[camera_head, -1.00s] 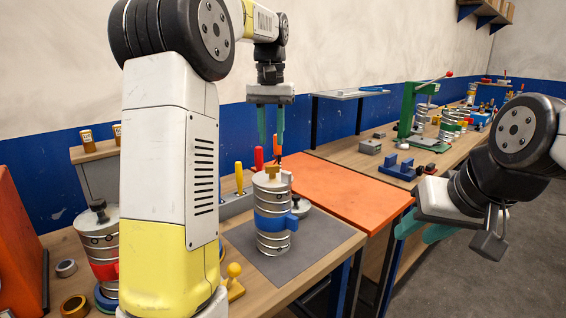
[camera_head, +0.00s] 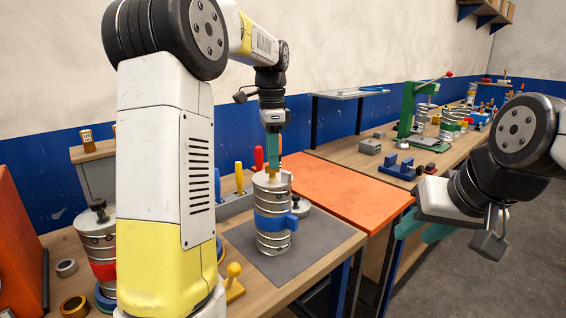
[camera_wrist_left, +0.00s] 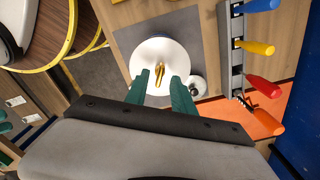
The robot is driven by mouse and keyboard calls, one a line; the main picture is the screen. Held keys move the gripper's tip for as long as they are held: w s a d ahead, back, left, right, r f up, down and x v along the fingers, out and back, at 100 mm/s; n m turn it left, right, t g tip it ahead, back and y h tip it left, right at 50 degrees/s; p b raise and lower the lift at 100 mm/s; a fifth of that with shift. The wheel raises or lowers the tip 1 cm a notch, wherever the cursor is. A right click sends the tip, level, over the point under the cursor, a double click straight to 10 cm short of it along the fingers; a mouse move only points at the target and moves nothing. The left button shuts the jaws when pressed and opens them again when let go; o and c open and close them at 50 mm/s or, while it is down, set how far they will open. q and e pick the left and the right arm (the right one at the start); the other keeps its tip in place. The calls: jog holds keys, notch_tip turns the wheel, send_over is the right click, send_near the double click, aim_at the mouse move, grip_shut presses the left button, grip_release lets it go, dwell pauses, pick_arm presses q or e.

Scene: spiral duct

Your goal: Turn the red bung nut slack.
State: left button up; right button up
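I cannot pick out a red bung nut for sure. A silver ribbed duct (camera_head: 272,240) with a blue band stands upright on the grey mat. A brass piece (camera_wrist_left: 160,75) stands up from its pale round top (camera_wrist_left: 150,56). My left gripper (camera_head: 272,170) points down over this top. In the left wrist view its green fingers (camera_wrist_left: 160,80) are apart, one on each side of the brass piece, with gaps showing. A second duct (camera_head: 98,240) with a red band stands at the left, partly behind my arm. My right gripper (camera_head: 422,230) is open and empty at the right.
A rack (camera_head: 236,204) with coloured-handled tools stands behind the duct. A small round silver part (camera_head: 301,206) sits beside the duct. The orange bench surface (camera_head: 345,182) is clear. A green press (camera_head: 412,115) stands farther back.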

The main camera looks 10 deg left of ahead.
pick_arm(q)
jog(key=shift+f, duration=1)
grip_shut()
jog(key=n, duration=0.4)
grip_release()
jog(key=shift+r, duration=0.1)
